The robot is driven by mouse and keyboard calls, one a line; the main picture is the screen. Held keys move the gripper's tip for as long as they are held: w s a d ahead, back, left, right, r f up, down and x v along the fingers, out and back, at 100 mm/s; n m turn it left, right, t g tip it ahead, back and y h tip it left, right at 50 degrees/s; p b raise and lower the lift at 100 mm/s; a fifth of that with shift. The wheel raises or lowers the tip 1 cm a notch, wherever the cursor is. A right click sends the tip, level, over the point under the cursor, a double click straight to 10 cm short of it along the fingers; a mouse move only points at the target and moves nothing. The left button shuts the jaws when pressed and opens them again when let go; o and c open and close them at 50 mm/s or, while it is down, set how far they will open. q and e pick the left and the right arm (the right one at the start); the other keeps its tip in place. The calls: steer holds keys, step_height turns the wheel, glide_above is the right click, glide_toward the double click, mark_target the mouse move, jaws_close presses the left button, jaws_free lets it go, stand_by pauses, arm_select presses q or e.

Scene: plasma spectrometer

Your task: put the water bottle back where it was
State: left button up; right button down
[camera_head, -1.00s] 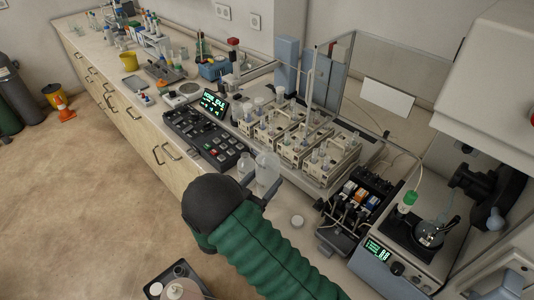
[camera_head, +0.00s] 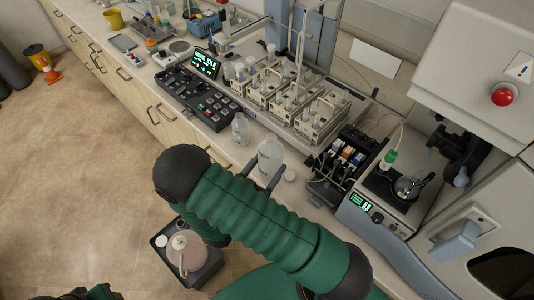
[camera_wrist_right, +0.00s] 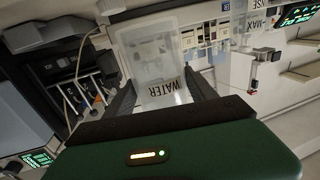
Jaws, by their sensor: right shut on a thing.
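The water bottle (camera_head: 270,156) is a translucent white bottle at the counter's front edge in the head view. My right gripper (camera_head: 262,179) is shut on it from the front. In the right wrist view the bottle (camera_wrist_right: 160,65) sits between the two dark fingers of the gripper (camera_wrist_right: 163,98), its WATER label upside down in the picture. I cannot tell whether its base touches the counter. A similar bottle (camera_head: 240,129) stands apart to its left. A small white disc (camera_head: 290,174) lies on the counter just right of the water bottle. My left gripper is out of view.
Behind the bottle are racks of vials (camera_head: 295,105). To the left is a black control panel (camera_head: 197,98). To the right are a pump with tubing (camera_head: 343,160) and an instrument with a display (camera_head: 375,210). A little bare counter lies between the two bottles.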

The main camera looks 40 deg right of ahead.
steer(key=w+d+f+b, duration=0.1)
steer(key=w, duration=0.1)
steer(key=w+d+f+b, duration=0.3)
steer(key=w+d, duration=0.1)
steer(key=shift+w+d+f+b, duration=0.25)
steer(key=shift+f+b, duration=0.05)
steer(key=shift+r, duration=0.2)
steer(key=shift+f, duration=0.1)
steer(key=shift+c, duration=1.4)
jaws_free()
steer(key=shift+a, duration=0.1)
